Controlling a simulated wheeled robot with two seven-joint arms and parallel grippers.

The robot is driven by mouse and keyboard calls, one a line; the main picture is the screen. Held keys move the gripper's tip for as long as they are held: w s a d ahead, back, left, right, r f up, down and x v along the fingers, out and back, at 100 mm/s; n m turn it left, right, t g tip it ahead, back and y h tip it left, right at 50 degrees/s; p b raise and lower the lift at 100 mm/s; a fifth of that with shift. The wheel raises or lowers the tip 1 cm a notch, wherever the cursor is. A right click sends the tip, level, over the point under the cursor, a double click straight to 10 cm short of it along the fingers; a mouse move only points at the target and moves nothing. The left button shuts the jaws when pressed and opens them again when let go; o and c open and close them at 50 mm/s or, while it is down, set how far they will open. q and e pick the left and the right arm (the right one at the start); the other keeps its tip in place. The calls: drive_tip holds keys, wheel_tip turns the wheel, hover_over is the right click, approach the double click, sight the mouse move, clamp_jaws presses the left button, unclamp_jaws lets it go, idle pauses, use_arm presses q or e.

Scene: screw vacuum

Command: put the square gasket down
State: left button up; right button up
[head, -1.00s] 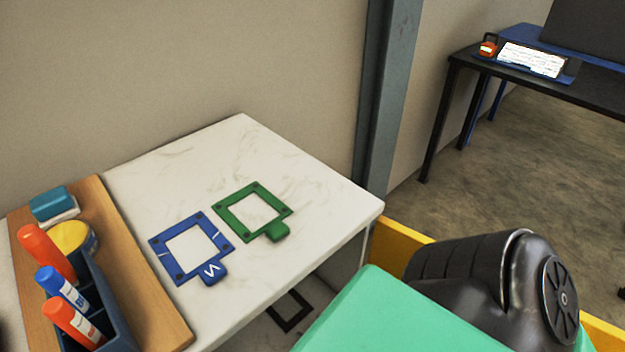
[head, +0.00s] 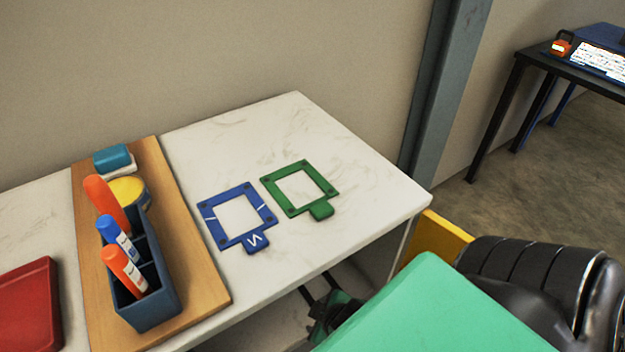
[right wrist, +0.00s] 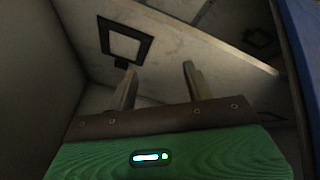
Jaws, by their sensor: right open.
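A blue square gasket (head: 251,241) and a green square gasket (head: 320,209) lie flat, side by side, on the white marble tabletop (head: 270,120) in the head view. My right gripper (right wrist: 157,68) is open and empty in the dim right wrist view. A dark square gasket (right wrist: 125,42) lies on a pale surface beyond its fingertips, apart from them. Another dark square frame (right wrist: 262,42) shows further right; its colour cannot be told. In the head view, a dark green and black shape (head: 333,312) below the table edge partly hides a black frame. My left gripper is not in view.
A wooden board (head: 200,270) carries a dark blue caddy (head: 152,308) with markers, a yellow-topped tin (head: 128,191) and a teal eraser (head: 112,158). A red tray (head: 30,310) is at left. The tabletop right of the green gasket is clear.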

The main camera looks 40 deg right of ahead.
drive_tip(key=a+m, duration=0.1)
drive_tip(key=s+a+r+m+g+y, duration=0.1)
drive_tip(key=s+a+m+y, duration=0.1)
drive_tip(key=shift+a+r+g, duration=0.3)
drive_tip(key=shift+a+r, duration=0.05)
drive_tip(key=shift+a, duration=0.05)
